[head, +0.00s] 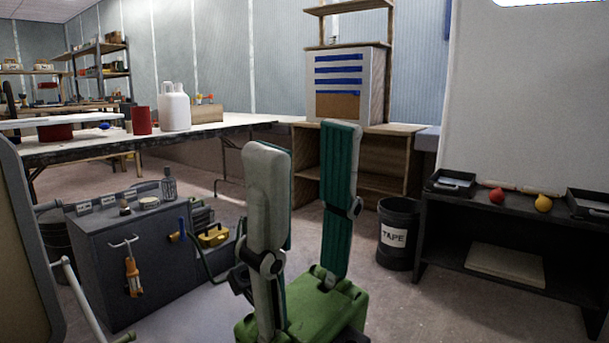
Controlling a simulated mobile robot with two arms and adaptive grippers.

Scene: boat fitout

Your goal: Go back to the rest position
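My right gripper (303,142) stands large in the middle of the head view, its green body low and its two long fingers pointing up. The fingers are well apart, so it is open, and nothing shows between them. It hides part of the floor and a little of the wooden shelf unit behind it. My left gripper is not in view.
A dark cabinet (157,262) stands at the left, with a bottle (169,185) on top. A long table (90,149) is behind it. A black bin (397,255) marked TAPE and a black bench (475,227) are at the right. Floor shows between the gripper and bin.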

